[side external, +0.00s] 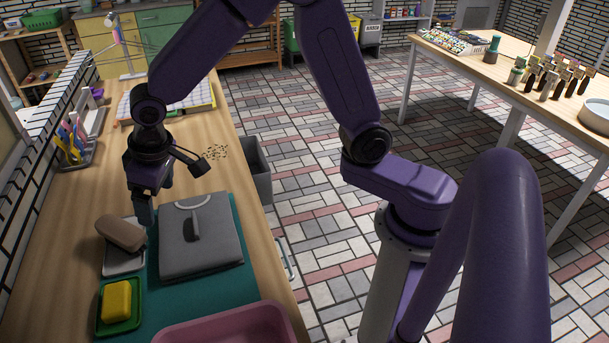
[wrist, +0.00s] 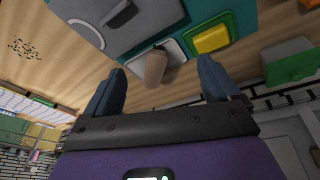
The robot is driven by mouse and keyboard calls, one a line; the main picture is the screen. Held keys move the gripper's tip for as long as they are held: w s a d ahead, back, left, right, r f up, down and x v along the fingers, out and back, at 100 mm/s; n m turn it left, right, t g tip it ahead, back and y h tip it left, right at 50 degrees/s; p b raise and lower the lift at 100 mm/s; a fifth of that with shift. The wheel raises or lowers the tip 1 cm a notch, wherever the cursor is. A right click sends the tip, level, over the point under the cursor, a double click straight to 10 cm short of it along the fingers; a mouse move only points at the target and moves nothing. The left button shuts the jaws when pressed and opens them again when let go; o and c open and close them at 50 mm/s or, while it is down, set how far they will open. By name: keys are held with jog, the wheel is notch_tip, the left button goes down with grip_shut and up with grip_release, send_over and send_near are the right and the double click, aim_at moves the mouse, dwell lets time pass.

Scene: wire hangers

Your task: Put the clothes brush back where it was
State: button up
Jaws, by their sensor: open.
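A brown, rounded block (side external: 120,233), perhaps the clothes brush, is at a white tray (side external: 125,262) on the worktop; no bristles show. In the wrist view the brown block (wrist: 155,68) lies between the lines of my fingers, over part of the white tray (wrist: 176,50). A grey folded piece (side external: 203,250) lies on a teal mat, with a dark grey handled item (side external: 192,225) on it; I cannot tell whether that item is a brush. My gripper (side external: 143,222) points down just behind the block. In the wrist view my gripper (wrist: 162,68) is open, with nothing between its fingertips.
A yellow block (side external: 116,300) sits in a green tray (side external: 122,325) nearby. A pink tub (side external: 230,328) is at the front edge. Dark specks (side external: 216,152) lie on the wood further back. A rack with coloured items (side external: 75,140) stands by the left wall.

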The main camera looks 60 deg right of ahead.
jog(key=s+d+r+n+g, duration=0.1)
jog(key=s+d+n, duration=0.1)
jog(key=s+d, duration=0.3)
jog(key=s+d+r+n+g, duration=0.1)
jog(key=s+d+n, duration=0.2)
jog(key=s, duration=1.1)
jog(key=s+d+r+n, duration=0.1)
jog(key=s+d+n, duration=0.2)
jog(key=s+d, duration=0.3)
jog(key=s, duration=0.3)
jog(key=shift+s+d+g, duration=0.2)
jog(key=shift+d+g, duration=0.2)
